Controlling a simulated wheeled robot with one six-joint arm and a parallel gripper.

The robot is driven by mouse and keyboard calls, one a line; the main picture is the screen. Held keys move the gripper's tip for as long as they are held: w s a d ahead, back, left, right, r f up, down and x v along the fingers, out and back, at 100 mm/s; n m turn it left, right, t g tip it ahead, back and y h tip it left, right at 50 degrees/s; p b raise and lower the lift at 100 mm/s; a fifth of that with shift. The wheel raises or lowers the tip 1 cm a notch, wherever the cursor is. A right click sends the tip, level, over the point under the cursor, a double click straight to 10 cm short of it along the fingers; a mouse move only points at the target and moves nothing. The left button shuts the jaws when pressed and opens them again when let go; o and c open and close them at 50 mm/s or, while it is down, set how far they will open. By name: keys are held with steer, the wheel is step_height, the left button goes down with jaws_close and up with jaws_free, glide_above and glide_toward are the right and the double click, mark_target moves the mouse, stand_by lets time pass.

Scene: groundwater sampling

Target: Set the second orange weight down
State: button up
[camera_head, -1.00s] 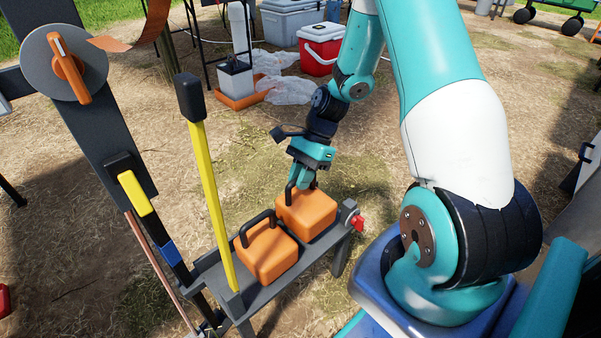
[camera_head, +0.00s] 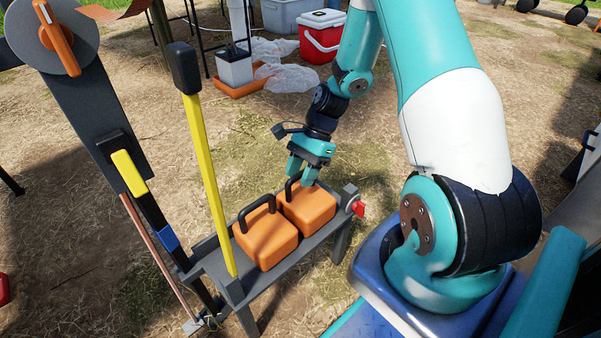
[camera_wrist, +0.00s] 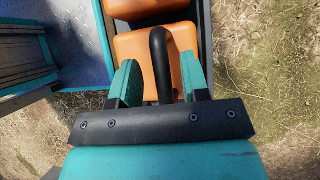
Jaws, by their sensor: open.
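Two orange weights with black handles sit side by side on a narrow dark grey bench (camera_head: 243,293). The right weight (camera_head: 308,210) rests on the bench under my gripper (camera_head: 304,178), near the bench's right end. The left weight (camera_head: 266,238) stands close beside it. In the wrist view, the fingers of my gripper (camera_wrist: 158,82) are apart, one on each side of the black handle (camera_wrist: 160,65) of the nearer weight (camera_wrist: 184,40). The other weight (camera_wrist: 140,8) shows at the top edge.
A yellow lever (camera_head: 205,165) with a black grip rises from the bench's left side. A red knob (camera_head: 358,208) is at its right end. A dark post with a yellow block (camera_head: 129,172) stands left. A red and white cooler (camera_head: 321,45) lies behind. Straw ground is open beyond the bench.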

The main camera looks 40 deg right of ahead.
steer(key=p+v, duration=0.5)
steer(key=v, duration=0.6)
steer(key=shift+d+r+p, duration=0.2)
steer(key=shift+r+p, duration=0.1)
stand_by(0.7)
